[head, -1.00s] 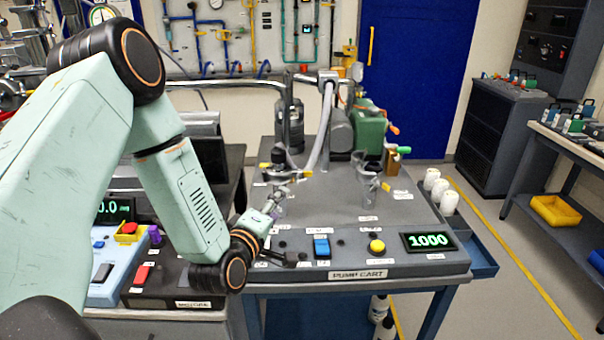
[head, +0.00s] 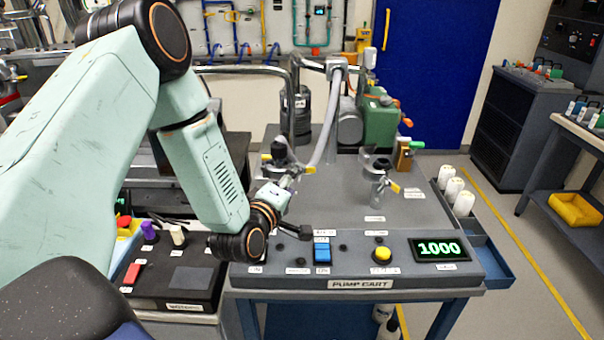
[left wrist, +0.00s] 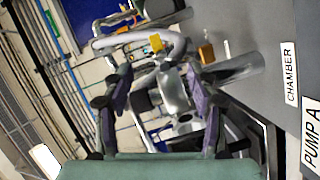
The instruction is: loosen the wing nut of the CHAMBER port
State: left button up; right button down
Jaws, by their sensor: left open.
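My left gripper (head: 288,183) is over the left part of the pump cart top (head: 345,205), beside the left port fitting (head: 283,152), which has a dark top and small yellow parts. In the left wrist view my left gripper (left wrist: 160,103) is open, its purple-padded fingers well apart. A shiny metal fitting (left wrist: 176,98) shows between and beyond the fingers; I cannot tell contact. A small yellow piece (left wrist: 156,43) sits above it; I cannot tell whether it is the wing nut. A CHAMBER label (left wrist: 290,72) lies at the right. My right gripper is not in view.
A second clear fitting (head: 379,182) with a yellow handle stands to the right. A grey hose (head: 327,125) and green pump (head: 378,125) are behind. The front panel carries a blue switch (head: 322,252), a yellow button (head: 382,253) and a display reading 1000 (head: 438,248).

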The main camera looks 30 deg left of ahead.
aim_at(301, 175)
pick_arm(q)
jog(key=x, duration=0.5)
jog(key=shift+w+d+f, duration=0.2)
jog(key=shift+f, duration=0.1)
jog(key=shift+s+a+r, duration=0.25)
jog(key=shift+s+a, duration=0.05)
jog(key=shift+s, duration=0.15)
jog(key=shift+c, duration=0.3)
jog(key=shift+w+d+f, duration=0.2)
jog(key=shift+w+d, duration=0.05)
jog(key=shift+w, duration=0.25)
jog(key=c, duration=0.4)
jog(key=shift+s+a+r, duration=0.15)
jog(key=shift+s, duration=0.15)
jog(key=c, duration=0.5)
jog(key=shift+w, duration=0.1)
jog(key=shift+c, duration=1)
jog(key=n+b, duration=0.1)
jog(key=b, duration=0.1)
jog(key=shift+t+b, duration=0.3)
jog(key=shift+b, duration=0.1)
jog(key=shift+n+b, duration=0.6)
jog(key=shift+b, duration=0.15)
